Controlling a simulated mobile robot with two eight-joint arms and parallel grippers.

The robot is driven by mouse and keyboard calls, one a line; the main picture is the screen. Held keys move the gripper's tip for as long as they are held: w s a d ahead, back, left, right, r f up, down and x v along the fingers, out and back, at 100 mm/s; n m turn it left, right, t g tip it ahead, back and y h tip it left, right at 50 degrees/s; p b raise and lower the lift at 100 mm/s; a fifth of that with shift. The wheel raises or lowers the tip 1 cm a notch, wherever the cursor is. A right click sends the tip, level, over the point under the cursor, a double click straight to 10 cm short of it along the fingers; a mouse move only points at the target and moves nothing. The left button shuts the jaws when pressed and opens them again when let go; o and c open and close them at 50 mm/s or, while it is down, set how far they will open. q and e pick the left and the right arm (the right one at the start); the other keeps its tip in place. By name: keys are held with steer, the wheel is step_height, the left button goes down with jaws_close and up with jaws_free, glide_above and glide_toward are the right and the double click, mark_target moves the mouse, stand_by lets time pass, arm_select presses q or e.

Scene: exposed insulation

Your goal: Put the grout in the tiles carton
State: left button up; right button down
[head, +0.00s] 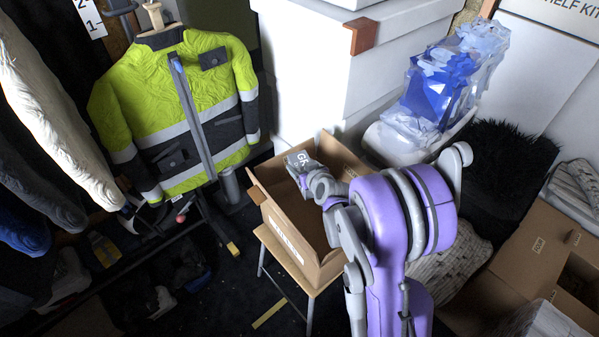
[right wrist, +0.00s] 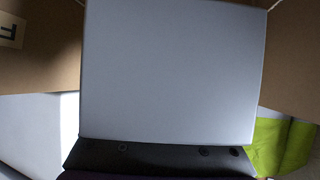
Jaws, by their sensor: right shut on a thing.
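An open brown carton (head: 300,258) stands on a small stool in the middle of the head view, its flaps up and a pale label on its front. My right arm reaches over it from the right. My right gripper (head: 306,176) is shut on the grout (head: 297,160), a small grey block with dark letters, above the back left part of the carton's opening. In the right wrist view the grout's plain grey face (right wrist: 170,70) fills the middle, with carton walls (right wrist: 40,75) on both sides. The carton's floor is mostly hidden by my arm. My left gripper is out of view.
A yellow-green work jacket (head: 190,95) hangs on a stand left of the carton. A white cabinet (head: 305,75) is close behind it. Blue plastic bags (head: 440,90) lie at the back right. More open cartons (head: 540,245) stand at the lower right.

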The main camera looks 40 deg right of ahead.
steer(key=shift+w+f, duration=0.1)
steer(key=shift+f, duration=0.45)
steer(key=shift+r, duration=0.1)
steer(key=shift+b, duration=0.3)
step_height(320, 180, down, 5)
steer(key=b, duration=0.3)
steer(key=shift+b, duration=0.4)
jaws_free()
steer(key=p+v, duration=0.1)
steer(key=v, duration=0.9)
steer(key=shift+s+r+p, duration=0.15)
steer(key=shift+s+p, duration=0.2)
steer(key=shift+p, duration=0.05)
